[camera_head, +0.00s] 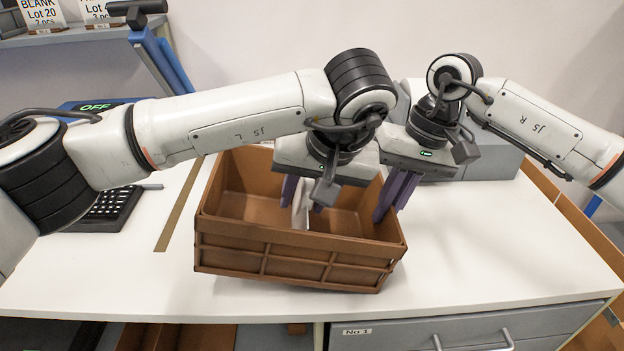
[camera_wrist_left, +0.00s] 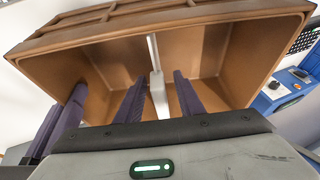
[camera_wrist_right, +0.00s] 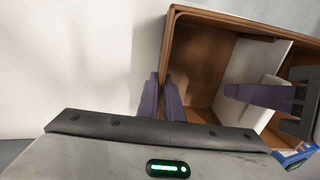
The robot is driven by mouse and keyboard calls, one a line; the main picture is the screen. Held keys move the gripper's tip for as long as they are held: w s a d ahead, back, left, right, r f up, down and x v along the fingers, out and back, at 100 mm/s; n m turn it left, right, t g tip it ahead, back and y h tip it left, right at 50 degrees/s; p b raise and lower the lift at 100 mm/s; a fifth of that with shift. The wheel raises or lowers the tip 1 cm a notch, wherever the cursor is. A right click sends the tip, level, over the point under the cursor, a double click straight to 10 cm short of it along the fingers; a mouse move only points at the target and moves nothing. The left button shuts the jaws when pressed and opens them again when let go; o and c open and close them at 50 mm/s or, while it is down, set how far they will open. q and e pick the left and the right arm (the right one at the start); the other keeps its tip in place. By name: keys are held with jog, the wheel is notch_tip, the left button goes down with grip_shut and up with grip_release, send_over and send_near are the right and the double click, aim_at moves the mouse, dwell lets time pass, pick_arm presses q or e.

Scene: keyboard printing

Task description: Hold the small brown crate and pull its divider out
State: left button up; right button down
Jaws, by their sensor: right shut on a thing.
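The small brown crate (camera_head: 285,262) stands on the white table, a little turned, with its open top up. Its white divider (camera_head: 302,207) stands inside, across the middle; it shows edge-on in the left wrist view (camera_wrist_left: 160,96) and as a pale board in the right wrist view (camera_wrist_right: 248,78). My left gripper (camera_head: 306,195) is over the crate, pointing down, with its purple fingers apart on either side of the divider. My right gripper (camera_head: 391,207) is at the crate's right wall, its fingers close together and shut on that wall. My left forearm hides part of the far rim.
A black keyboard (camera_head: 107,209) and a blue device with an OFF display (camera_head: 97,105) are at the left. A grey box (camera_head: 492,160) stands behind my right gripper. A drawer (camera_head: 465,335) is under the front edge. The table right of the crate is clear.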

aim_at(299, 206)
pick_arm(q)
jog(key=shift+x, duration=2)
jog(key=shift+c, duration=0.4)
grip_shut()
jog(key=shift+r, duration=0.2)
jog(key=shift+d+r, duration=0.45)
jog(key=shift+r, duration=1.2)
jog(key=shift+d+r, duration=0.4)
jog(key=shift+r, duration=1.25)
jog(key=shift+d+r, duration=0.45)
jog(key=shift+r, duration=1.2)
jog(key=r, duration=0.2)
jog(key=d+r, duration=0.1)
jog(key=r, duration=0.1)
